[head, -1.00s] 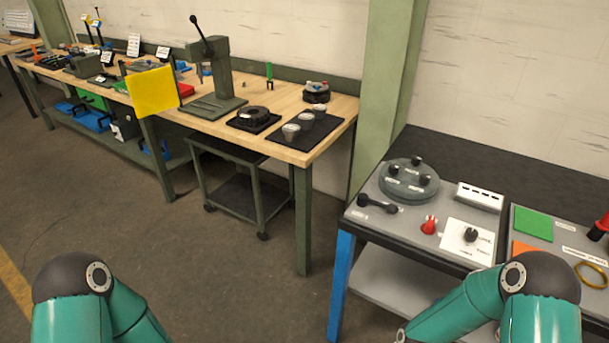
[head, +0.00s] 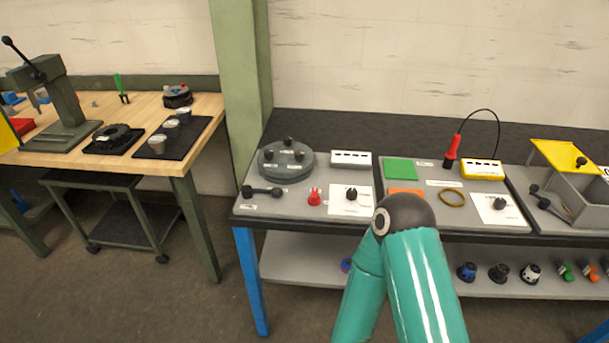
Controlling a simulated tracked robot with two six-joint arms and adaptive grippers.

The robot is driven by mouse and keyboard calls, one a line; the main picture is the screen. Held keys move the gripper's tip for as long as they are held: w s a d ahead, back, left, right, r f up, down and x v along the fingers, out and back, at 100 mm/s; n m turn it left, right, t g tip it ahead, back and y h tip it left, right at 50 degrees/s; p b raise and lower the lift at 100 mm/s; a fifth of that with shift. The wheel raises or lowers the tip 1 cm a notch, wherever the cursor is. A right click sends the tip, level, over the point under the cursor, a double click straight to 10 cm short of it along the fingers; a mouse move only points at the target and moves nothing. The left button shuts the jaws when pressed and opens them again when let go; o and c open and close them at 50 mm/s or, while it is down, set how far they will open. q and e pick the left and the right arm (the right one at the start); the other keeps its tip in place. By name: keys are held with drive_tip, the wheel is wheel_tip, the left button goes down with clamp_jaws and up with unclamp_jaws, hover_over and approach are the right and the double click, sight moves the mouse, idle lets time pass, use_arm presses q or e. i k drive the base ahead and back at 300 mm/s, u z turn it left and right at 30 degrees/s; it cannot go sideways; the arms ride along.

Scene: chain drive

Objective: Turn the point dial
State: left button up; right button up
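Two dials with black knobs on white plates stand on the workbench at right. One dial (head: 351,195) is on the left panel, right of a red knob. The other dial (head: 499,205) is on the middle panel, below a yellow box. Their labels are too small to read, so I cannot tell which is the point dial. One of my teal arms, seemingly the right, rises at bottom centre, its dark elbow in front of the bench edge. Neither gripper is in view.
The left panel also holds a round grey unit (head: 285,160), a black lever (head: 262,191) and the red knob (head: 314,197). A red probe (head: 453,150) and a yellow ring (head: 452,198) are on the middle panel. An open-lidded grey box (head: 578,190) stands right.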

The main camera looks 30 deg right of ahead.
sight(351, 194)
drive_tip(key=z, duration=2.15)
drive_tip(key=i, duration=0.1)
drive_tip(key=u, duration=3.5)
drive_tip(key=k, duration=0.9)
drive_tip(key=z, duration=1.25)
drive_tip(key=i, duration=0.75)
drive_tip(key=z, duration=0.15)
